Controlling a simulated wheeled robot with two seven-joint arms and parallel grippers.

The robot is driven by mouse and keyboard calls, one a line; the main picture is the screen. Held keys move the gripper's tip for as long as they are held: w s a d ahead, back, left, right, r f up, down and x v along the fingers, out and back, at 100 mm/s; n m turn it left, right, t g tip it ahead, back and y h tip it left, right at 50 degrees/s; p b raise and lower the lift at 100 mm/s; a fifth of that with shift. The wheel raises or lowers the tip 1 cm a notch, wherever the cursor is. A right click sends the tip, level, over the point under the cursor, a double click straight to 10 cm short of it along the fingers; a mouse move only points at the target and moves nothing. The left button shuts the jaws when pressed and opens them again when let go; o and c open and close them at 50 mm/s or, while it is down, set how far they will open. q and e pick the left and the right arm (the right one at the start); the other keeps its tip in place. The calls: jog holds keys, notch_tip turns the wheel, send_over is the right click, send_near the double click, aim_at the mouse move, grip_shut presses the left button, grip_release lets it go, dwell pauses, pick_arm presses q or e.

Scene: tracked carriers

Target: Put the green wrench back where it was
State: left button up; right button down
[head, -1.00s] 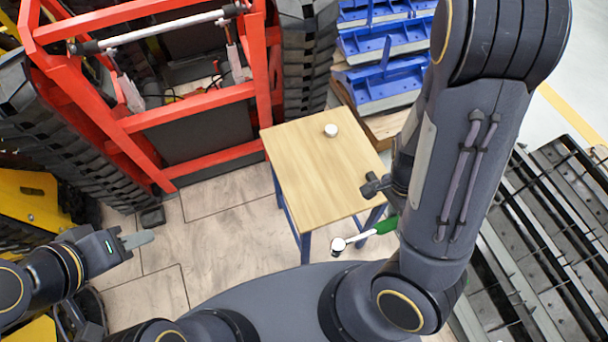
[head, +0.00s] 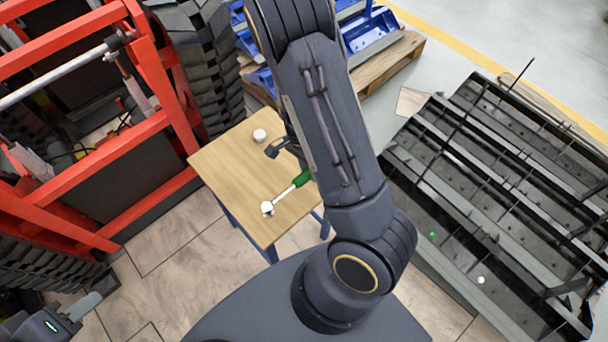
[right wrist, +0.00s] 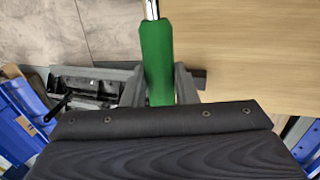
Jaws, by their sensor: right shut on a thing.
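The green wrench (head: 301,178) has a green handle and a silver shaft and head. In the head view its silver head appears over the front part of the wooden table (head: 225,165); I cannot tell whether it touches the top. My right gripper is shut on the green handle (right wrist: 156,55) in the right wrist view, with one finger on each side (right wrist: 157,82).
A red frame (head: 150,180) stands left. Black metal racks (head: 480,200) lie right. Blue parts (head: 372,35) rest on a pallet behind. Much of the tabletop is bare.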

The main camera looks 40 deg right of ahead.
jog(key=shift+w+f, duration=0.8)
jog(key=shift+f, duration=0.2)
jog(key=shift+w+f, duration=0.15)
jog(key=shift+f, duration=0.75)
jog(key=shift+w+f, duration=0.1)
jog(key=shift+f, duration=0.75)
jog(key=c, duration=1.1)
grip_release()
jog(key=shift+f, duration=0.1)
jog(key=shift+c, duration=0.2)
